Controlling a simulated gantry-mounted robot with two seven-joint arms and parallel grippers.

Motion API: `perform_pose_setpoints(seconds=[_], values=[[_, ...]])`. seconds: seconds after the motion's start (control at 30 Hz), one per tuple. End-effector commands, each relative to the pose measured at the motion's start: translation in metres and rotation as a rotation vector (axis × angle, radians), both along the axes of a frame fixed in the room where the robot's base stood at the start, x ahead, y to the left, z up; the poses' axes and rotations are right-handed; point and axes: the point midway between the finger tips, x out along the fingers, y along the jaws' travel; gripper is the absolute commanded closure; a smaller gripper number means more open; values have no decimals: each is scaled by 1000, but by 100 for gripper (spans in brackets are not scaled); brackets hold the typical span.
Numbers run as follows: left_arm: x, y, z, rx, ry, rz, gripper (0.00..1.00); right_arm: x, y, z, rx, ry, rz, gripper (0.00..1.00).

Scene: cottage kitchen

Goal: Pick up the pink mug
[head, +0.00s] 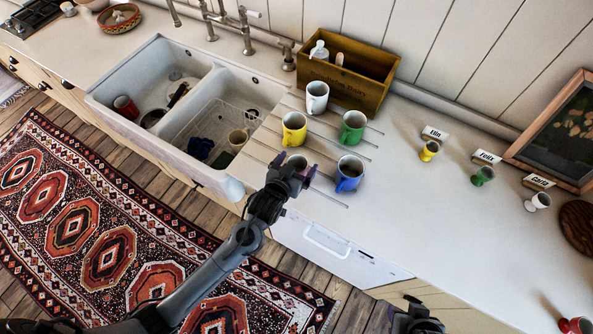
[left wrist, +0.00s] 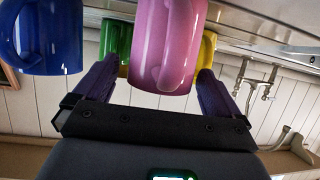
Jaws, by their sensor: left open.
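The pink mug (head: 297,160) stands on the drainboard, mostly hidden behind my left gripper (head: 292,168) in the head view. My left gripper is open, with its purple fingers close around the mug's near side. In the left wrist view, which is upside down, the pink mug (left wrist: 165,40) shows large between the two fingers (left wrist: 155,75), with a gap on each side. Its handle faces the camera. Part of my right arm's end (head: 418,318) shows at the bottom edge of the head view; its jaws are unclear.
A blue mug (head: 349,173) stands close to the right of the pink one. Yellow (head: 294,129), green (head: 353,127) and white (head: 317,97) mugs stand behind. The sink (head: 190,110) lies left. Small egg cups with name cards stand right; the counter between is clear.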

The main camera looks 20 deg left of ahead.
Motion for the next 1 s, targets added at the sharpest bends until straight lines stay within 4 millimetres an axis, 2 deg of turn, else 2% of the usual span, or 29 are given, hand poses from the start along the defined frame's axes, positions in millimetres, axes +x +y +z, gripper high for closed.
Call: perform_pose_setpoints(seconds=[0.13,0.17,0.5,0.6,1.0], values=[[0,0,0,0,0,0,2,0,-1,0,-3,1,1,57],[0,0,0,0,0,0,5,0,-1,0,-4,0,2,57],[0,0,0,0,0,0,57,0,-3,-1,-12,0,7,57],[0,0,0,0,0,0,70,0,-3,-1,-12,0,7,57],[0,0,5,-1,-3,0,70,0,-1,0,-4,0,2,57]])
